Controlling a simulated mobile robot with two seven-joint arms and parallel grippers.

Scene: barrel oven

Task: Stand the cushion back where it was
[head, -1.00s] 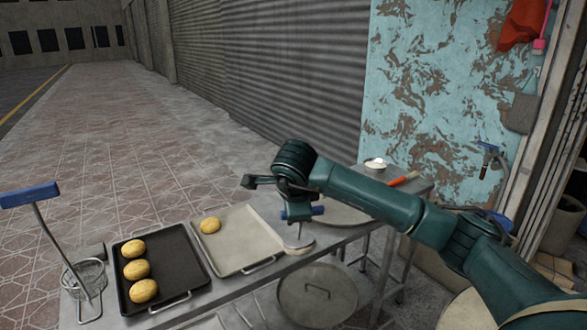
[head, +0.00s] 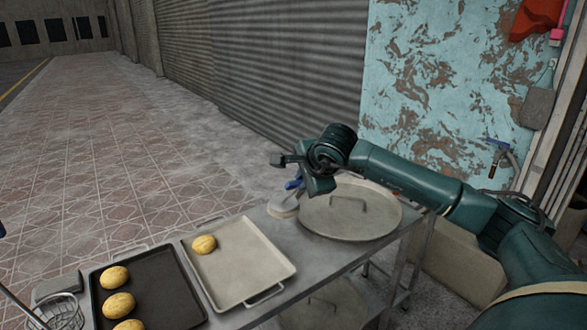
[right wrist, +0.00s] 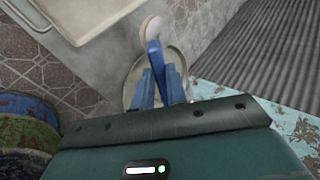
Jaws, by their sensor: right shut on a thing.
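The cushion (head: 283,209) is a pale round pad with a blue handle. My right gripper (head: 297,184) is shut on the handle. In the head view the pad is tilted over the back part of the metal table (head: 232,314), between the light tray and the round lid. I cannot tell whether it touches the table. In the right wrist view the pad (right wrist: 153,28) sticks out beyond the fingertips, with the blue handle (right wrist: 154,55) running back between the blue fingers (right wrist: 158,88). My left gripper is not in view.
A light tray (head: 249,259) with one bread roll (head: 204,244) lies left of the cushion. A dark tray (head: 158,290) with several rolls lies further left. A round lid (head: 378,222) lies right of the cushion. A wire basket tool (head: 62,312) stands at the left.

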